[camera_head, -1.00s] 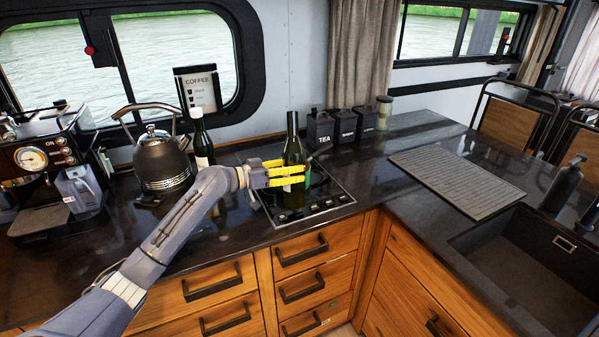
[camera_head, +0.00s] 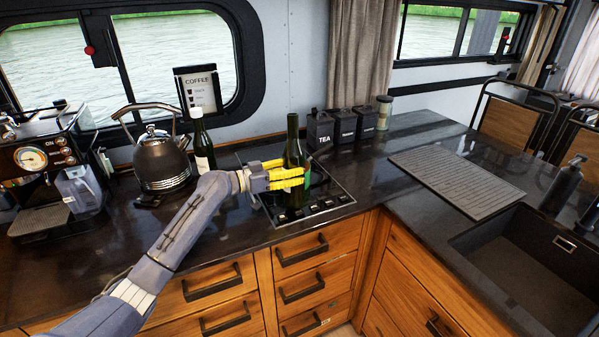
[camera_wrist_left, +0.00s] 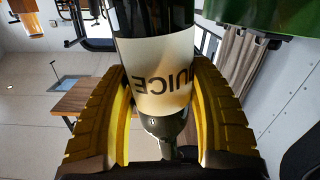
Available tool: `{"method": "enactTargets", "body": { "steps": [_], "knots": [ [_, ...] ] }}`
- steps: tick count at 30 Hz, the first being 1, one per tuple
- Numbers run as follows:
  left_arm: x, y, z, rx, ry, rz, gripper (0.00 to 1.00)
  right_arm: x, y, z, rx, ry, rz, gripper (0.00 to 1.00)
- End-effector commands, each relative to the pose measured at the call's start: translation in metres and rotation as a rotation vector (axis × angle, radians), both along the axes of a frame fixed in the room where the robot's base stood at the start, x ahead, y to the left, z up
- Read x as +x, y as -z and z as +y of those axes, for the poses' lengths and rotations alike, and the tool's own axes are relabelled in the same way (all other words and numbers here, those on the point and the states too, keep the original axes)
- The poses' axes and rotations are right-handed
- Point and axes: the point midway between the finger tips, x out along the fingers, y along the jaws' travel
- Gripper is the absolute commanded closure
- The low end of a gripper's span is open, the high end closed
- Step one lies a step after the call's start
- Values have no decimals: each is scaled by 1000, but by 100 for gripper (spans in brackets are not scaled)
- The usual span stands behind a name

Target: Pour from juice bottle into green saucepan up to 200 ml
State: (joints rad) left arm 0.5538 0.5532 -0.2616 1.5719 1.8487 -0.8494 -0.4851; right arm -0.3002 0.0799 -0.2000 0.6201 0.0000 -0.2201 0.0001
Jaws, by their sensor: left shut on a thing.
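The juice bottle (camera_head: 294,150) is dark green and stands nearly upright over the hob. My left gripper (camera_head: 287,175) has its yellow fingers shut around it. In the left wrist view the bottle's cream label, reading JUICE (camera_wrist_left: 160,80), sits between the two finger pads. A green curved surface, apparently the green saucepan (camera_wrist_left: 275,18), shows at the upper right of that view, close beside the bottle. In the head view the saucepan is mostly hidden behind the bottle and fingers. Its contents cannot be seen. My right gripper is not in view.
A second dark bottle (camera_head: 201,145) stands left of the hob (camera_head: 333,200), beside a kettle (camera_head: 162,160) and a coffee machine (camera_head: 45,165). Black canisters (camera_head: 343,125) stand behind to the right. A drying mat (camera_head: 455,178) and sink (camera_head: 535,265) lie right.

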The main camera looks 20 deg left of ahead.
Motion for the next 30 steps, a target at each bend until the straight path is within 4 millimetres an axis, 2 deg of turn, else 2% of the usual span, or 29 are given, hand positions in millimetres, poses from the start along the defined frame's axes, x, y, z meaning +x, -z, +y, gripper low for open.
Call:
{"method": "enactTargets", "body": {
  "steps": [18,23,30],
  "knots": [
    [0,-56,0,-2,0,-4,90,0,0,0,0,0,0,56],
    [0,-60,0,-1,-1,-3,90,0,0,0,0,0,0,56],
    [3,-56,4,-2,-50,-3,90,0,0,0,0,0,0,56]
  ]
}}
